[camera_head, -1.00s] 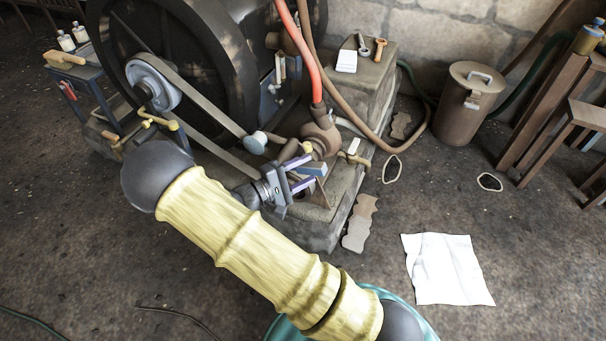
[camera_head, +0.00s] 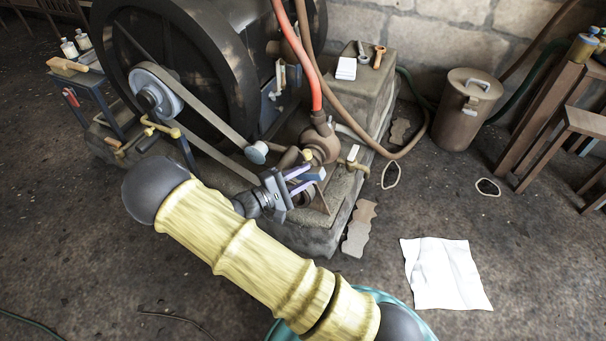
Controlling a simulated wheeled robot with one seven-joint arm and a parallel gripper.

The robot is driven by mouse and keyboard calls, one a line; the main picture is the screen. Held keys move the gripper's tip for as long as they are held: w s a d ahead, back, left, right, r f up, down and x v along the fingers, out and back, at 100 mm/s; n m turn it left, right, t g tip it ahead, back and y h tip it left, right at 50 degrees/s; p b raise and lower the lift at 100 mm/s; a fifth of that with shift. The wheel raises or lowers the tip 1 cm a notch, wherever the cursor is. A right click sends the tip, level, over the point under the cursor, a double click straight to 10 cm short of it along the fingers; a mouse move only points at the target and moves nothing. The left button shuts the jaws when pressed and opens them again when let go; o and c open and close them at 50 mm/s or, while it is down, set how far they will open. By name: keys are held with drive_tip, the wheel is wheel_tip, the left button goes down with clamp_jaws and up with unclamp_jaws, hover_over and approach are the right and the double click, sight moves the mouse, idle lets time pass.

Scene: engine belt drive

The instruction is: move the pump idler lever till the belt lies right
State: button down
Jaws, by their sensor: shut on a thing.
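My gripper (camera_head: 305,180) has its two purple fingers closed on a blue-ended piece (camera_head: 317,174) in front of the brown pump (camera_head: 321,143). This piece appears to be the pump idler lever, though the fingers hide much of it. A yellow knob (camera_head: 307,155) sits just above the upper finger. The grey belt (camera_head: 205,110) runs from the pale pulley (camera_head: 147,96) on the dark flywheel towards the pump. A pale blue round idler (camera_head: 256,152) is at its upper run. The belt's pump end is hidden, so I cannot tell how it lies there.
A brass lever (camera_head: 160,127) stands by the flywheel (camera_head: 225,65). A red hose (camera_head: 300,50) rises from the pump. Tools lie on the stone block (camera_head: 385,75). A lidded bin (camera_head: 467,110) and white sheet (camera_head: 445,272) are on the right, with open floor around them.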

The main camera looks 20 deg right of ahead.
drive_tip(key=shift+w+a+r+n+t+h+p, duration=0.2)
drive_tip(key=shift+a+r+n+t+h+p, duration=0.1)
drive_tip(key=shift+r+n+p, duration=0.5)
drive_tip(key=shift+f, duration=0.25)
drive_tip(key=c, duration=1.1)
unclamp_jaws()
drive_tip(key=p+v, duration=0.4)
drive_tip(key=v, duration=1.3)
drive_tip(key=shift+a+p, duration=0.2)
drive_tip(key=shift+p, duration=0.1)
